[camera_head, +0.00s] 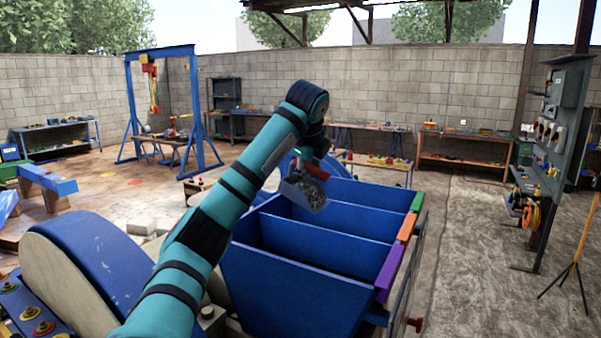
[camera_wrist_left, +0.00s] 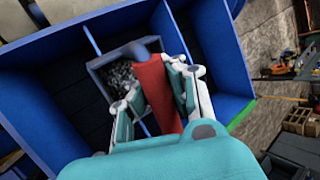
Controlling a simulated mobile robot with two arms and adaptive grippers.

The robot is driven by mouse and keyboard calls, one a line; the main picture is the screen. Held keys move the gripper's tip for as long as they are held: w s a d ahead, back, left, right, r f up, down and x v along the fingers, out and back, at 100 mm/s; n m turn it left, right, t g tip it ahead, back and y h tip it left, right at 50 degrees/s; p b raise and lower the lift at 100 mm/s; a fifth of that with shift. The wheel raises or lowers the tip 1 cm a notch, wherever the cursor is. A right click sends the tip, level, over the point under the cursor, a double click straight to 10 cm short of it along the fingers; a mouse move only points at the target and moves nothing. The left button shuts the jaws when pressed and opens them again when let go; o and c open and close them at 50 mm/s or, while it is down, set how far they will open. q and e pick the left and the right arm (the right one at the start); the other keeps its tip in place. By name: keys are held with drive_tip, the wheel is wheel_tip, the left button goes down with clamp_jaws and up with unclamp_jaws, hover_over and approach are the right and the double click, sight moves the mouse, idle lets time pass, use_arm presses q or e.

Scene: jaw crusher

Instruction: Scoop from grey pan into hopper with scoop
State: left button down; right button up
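My left gripper (camera_head: 318,158) is shut on the red handle of the scoop (camera_head: 304,195). In the left wrist view, the white and teal fingers (camera_wrist_left: 160,85) close around the red handle (camera_wrist_left: 155,92), and the scoop (camera_wrist_left: 97,66) holds grey gravel (camera_wrist_left: 121,77). The scoop is above a blue bin (camera_head: 290,292) with several compartments, over its far part in the head view. Blue walls and dividers also show below it in the left wrist view (camera_wrist_left: 232,60). I cannot make out a grey pan or tell which part is the hopper. My right gripper is not in view.
Green (camera_head: 417,202), orange (camera_head: 407,227) and purple (camera_head: 390,267) plates line the bin's right edge. A rounded blue-topped machine part (camera_head: 92,250) stands at left. A blue gantry (camera_head: 160,100) and workbenches are farther back.

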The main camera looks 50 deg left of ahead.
sight(327, 173)
use_arm(q)
drive_tip(key=d+y, duration=0.1)
drive_tip(key=w+d+m+y, duration=0.1)
drive_tip(key=d+y, duration=0.1)
drive_tip(key=w+d+g+y, duration=0.1)
drive_tip(key=y, duration=0.1)
drive_tip(key=shift+w+d+f+m, duration=0.1)
drive_tip(key=shift+d+f+m, duration=0.15)
drive_tip(key=shift+m, duration=0.15)
drive_tip(key=shift+w+d+f+m+y, duration=0.15)
drive_tip(key=shift+d+m+y, duration=0.1)
drive_tip(key=shift+d+y, duration=0.35)
drive_tip(key=shift+w+d+f+m+y, duration=0.15)
drive_tip(key=shift+d+m+y, duration=0.1)
drive_tip(key=shift+d+y, duration=0.3)
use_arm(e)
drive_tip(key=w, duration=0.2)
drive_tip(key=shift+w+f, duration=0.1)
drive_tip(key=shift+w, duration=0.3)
use_arm(q)
drive_tip(key=shift+a+r, duration=0.1)
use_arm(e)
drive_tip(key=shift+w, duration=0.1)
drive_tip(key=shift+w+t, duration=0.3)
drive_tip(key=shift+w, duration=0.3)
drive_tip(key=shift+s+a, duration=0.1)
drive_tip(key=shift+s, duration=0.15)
